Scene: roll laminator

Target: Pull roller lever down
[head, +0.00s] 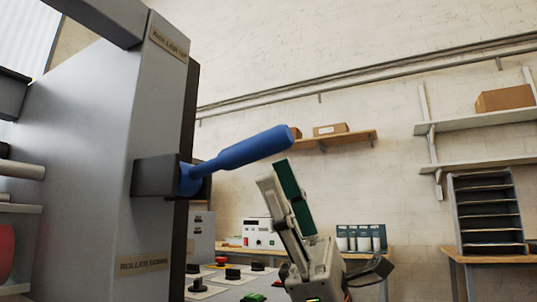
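The roller lever (245,151) has a thick blue handle. It points right and slightly upward from a dark bracket (155,177) on the side of the grey laminator (85,150). A "ROLLER UP" label (169,42) is above the bracket and a "ROLLER DOWN" label (144,264) is below it. My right gripper (278,172) comes up from below, with its fingertips just under the handle's free end. A gap shows between them in the picture. The fingers overlap from this side, so their opening is unclear. Nothing shows held in it. My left gripper is out of view.
A panel with dark knobs (232,273) lies below the lever. A white control box (258,234) and several cups (361,238) stand on a bench behind. Wall shelves with cardboard boxes (505,98) and a dark rack (487,212) are at the back right. The space right of the handle is free.

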